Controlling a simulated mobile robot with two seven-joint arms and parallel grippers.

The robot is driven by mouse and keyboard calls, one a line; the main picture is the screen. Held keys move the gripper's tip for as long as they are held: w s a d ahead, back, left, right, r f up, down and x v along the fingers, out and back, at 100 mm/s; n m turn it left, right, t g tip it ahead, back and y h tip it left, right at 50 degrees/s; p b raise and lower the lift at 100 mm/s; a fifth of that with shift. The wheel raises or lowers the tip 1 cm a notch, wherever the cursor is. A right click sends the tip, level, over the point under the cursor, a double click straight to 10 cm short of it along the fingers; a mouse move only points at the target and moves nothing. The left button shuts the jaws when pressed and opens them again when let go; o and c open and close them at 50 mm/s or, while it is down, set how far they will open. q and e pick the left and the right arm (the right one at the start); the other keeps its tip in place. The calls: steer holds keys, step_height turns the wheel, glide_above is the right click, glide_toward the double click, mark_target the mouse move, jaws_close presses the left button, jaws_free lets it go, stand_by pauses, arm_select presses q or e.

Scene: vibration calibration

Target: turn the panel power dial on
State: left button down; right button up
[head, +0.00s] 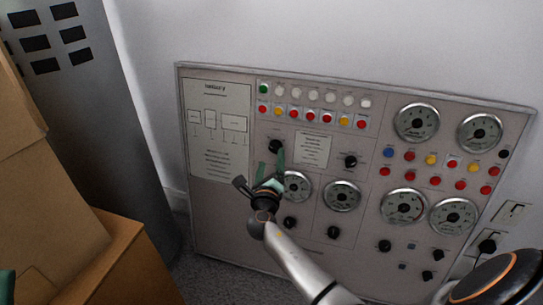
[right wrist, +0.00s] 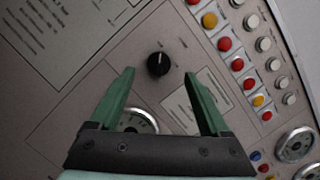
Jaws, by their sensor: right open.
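A grey control panel (head: 230,82) leans by the wall in the head view. A black dial (head: 275,146) sits in its upper middle, just beyond my right gripper's fingertips. In the right wrist view this dial (right wrist: 158,64) lies between and slightly past the green fingertips, its pale pointer mark near the top. My right gripper (head: 271,164) is open and empty, with its fingers toward the panel. It also shows in the right wrist view (right wrist: 158,74). No contact with the dial shows. The label by the dial is too small to read. My left gripper is not clearly visible.
Right of the dial are a paper label (head: 312,150) and another black dial (head: 351,161). Rows of buttons (head: 310,115) lie above, a round gauge (head: 296,186) below. Cardboard boxes (head: 115,262) and a grey cabinet (head: 125,110) stand at left.

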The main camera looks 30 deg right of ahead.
mark_target(273, 149)
steer(key=b+x, duration=0.1)
steer(key=x, duration=0.3)
steer(key=shift+w+d+f+b, duration=0.2)
steer(key=shift+w+b, duration=0.05)
steer(key=shift+b, duration=0.15)
arm_select(q)
steer(key=shift+w+d+f, duration=0.1)
steer(key=shift+d+f, duration=0.1)
steer(key=shift+f, duration=1.45)
arm_select(e)
steer(key=shift+w+d+r, duration=0.15)
steer(key=shift+w+d, duration=0.25)
steer(key=shift+w, duration=0.1)
steer(key=shift+c, duration=0.2)
jaws_close()
